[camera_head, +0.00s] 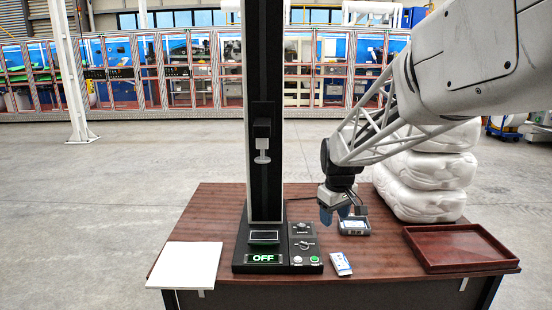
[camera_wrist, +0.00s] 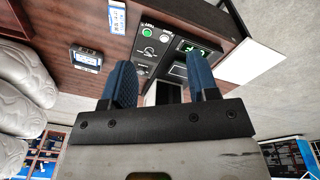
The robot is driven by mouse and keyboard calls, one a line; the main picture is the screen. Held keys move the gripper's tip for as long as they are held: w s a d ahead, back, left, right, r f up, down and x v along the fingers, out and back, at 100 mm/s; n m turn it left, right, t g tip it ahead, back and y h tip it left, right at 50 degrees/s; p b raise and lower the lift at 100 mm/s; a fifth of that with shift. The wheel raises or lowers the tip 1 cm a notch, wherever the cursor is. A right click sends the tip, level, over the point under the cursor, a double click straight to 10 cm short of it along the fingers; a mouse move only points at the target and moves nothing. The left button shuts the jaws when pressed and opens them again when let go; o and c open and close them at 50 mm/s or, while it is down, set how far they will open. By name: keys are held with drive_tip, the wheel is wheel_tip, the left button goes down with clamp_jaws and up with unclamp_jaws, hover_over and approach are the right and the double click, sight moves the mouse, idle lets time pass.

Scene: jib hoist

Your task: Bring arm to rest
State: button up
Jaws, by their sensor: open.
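My gripper (camera_head: 336,214) hangs above the table, to the right of the black hoist column (camera_head: 264,110). In the wrist view its two blue fingers (camera_wrist: 160,85) are apart with nothing between them. The column carries a small carriage with a pale hook-like part (camera_head: 262,150). At its base a green display (camera_head: 263,258) reads OFF. A control panel (camera_head: 305,262) with a green button, a white button and knobs sits beside the base. It also shows in the wrist view (camera_wrist: 145,60), beyond the fingers.
On the brown table (camera_head: 200,215) are a white board (camera_head: 186,265), a small blue-white packet (camera_head: 340,264), a grey device (camera_head: 354,226) close to my gripper, and a wooden tray (camera_head: 459,265). Stacked white wrapped bundles (camera_head: 430,170) stand at the back right. Table left of the column is partly clear.

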drive_tip(key=s+d+m, duration=0.1)
drive_tip(key=s+m, duration=0.2)
drive_tip(key=s, duration=1.4)
drive_tip(key=s+d+r+m+t, duration=0.1)
drive_tip(key=s+m, duration=0.2)
drive_tip(key=s, duration=1.5)
drive_tip(key=shift+s+d+r+m, duration=0.2)
drive_tip(key=shift+s+d+m, duration=0.05)
drive_tip(key=shift+m, duration=0.05)
